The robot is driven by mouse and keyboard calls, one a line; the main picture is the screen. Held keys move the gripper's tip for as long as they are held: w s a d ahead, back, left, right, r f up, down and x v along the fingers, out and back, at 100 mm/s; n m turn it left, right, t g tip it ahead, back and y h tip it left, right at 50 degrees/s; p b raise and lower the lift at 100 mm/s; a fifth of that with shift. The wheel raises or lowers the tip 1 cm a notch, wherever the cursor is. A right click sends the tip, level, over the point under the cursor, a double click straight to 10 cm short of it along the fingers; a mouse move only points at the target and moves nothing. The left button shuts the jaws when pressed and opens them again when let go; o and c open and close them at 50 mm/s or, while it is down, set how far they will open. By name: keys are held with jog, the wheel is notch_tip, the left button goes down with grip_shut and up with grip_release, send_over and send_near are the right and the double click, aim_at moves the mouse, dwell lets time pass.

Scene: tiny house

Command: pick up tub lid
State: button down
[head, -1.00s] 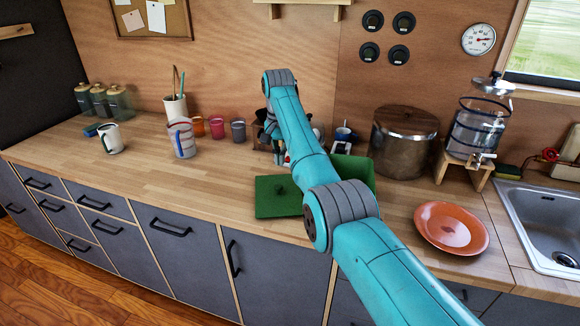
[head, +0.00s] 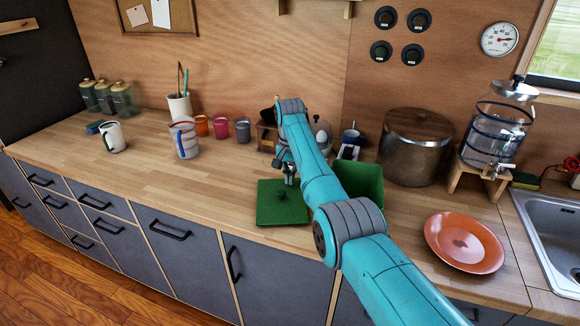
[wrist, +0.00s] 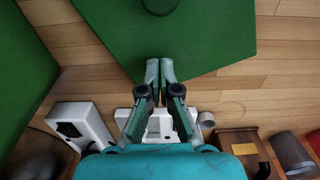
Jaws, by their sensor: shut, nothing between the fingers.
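The tub lid (head: 268,213) is a flat green square with a small round knob (head: 282,196), lying on the wooden counter near its front edge. In the wrist view the lid (wrist: 215,38) fills the upper middle, and its knob (wrist: 160,4) is cut off by the top edge. My gripper (head: 290,179) is over the lid's back part, behind the knob. In the wrist view my gripper (wrist: 160,70) has its fingertips together and empty, pointing toward the knob but apart from it. The green tub (head: 368,183) stands just right of the lid, partly behind my arm.
An orange plate (head: 464,242) lies at right, before a large pot (head: 415,150) and a water dispenser (head: 497,130). Behind the gripper are small appliances, including a white one (wrist: 80,130). Cups and a striped mug (head: 185,140) stand at left. The left front counter is clear.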

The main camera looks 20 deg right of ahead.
aim_at(281, 197)
jog(key=shift+s+a+f, duration=0.1)
jog(key=shift+f, duration=0.3)
jog(key=shift+s+a+r, duration=0.1)
jog(key=shift+s+a, duration=0.45)
jog(key=shift+s, duration=0.25)
jog(key=shift+s+a, duration=0.55)
jog(key=shift+s, duration=0.2)
